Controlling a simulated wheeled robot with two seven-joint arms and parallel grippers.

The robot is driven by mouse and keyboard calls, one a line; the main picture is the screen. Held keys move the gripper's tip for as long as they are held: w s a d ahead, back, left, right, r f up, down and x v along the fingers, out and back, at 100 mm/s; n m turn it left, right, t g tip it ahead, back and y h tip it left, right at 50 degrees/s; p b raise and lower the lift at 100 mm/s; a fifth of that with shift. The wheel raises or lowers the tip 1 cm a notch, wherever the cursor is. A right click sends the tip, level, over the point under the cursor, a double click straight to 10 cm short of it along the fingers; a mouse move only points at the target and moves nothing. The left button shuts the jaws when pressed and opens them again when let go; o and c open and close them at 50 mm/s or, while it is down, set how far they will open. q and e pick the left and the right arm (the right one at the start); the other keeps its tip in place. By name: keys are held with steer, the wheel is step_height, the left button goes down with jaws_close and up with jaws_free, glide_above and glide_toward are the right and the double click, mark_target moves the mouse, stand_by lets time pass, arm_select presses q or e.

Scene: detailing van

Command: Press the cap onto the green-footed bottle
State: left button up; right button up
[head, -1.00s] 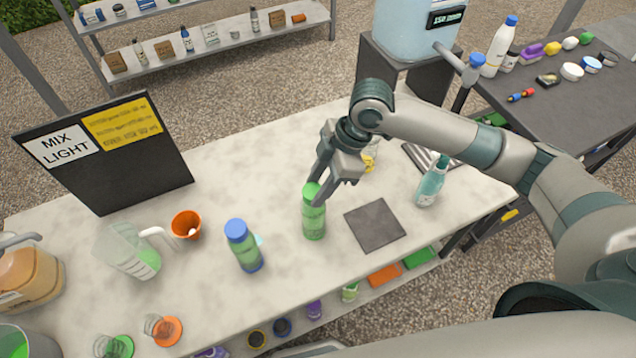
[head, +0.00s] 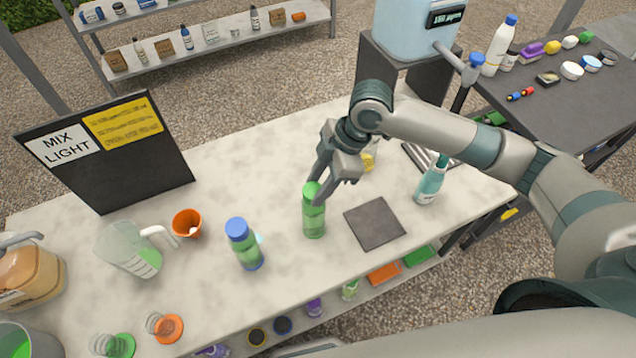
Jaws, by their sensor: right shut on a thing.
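The green-footed bottle (head: 314,222) stands upright on the pale worktop, with green liquid inside. A green cap (head: 311,190) sits at its top. My right gripper (head: 319,190) is at the cap, with its fingers shut on it from the back and right. The fingers partly hide the cap, so I cannot tell whether it is fully seated on the neck. My left gripper is not in view.
A blue-capped bottle (head: 243,245) stands close to the left. A dark square mat (head: 375,223) lies to the right, with a teal spray bottle (head: 431,185) beyond it. An orange cup (head: 187,223) and a clear pitcher (head: 130,250) stand further left.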

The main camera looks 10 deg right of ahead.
steer(key=shift+p, duration=0.3)
stand_by(0.5)
steer(key=o, duration=1.6)
steer(key=shift+c, duration=0.2)
steer(key=shift+r, duration=0.1)
steer(key=shift+r+p, duration=3.4)
steer(key=shift+p, duration=0.4)
jaws_close()
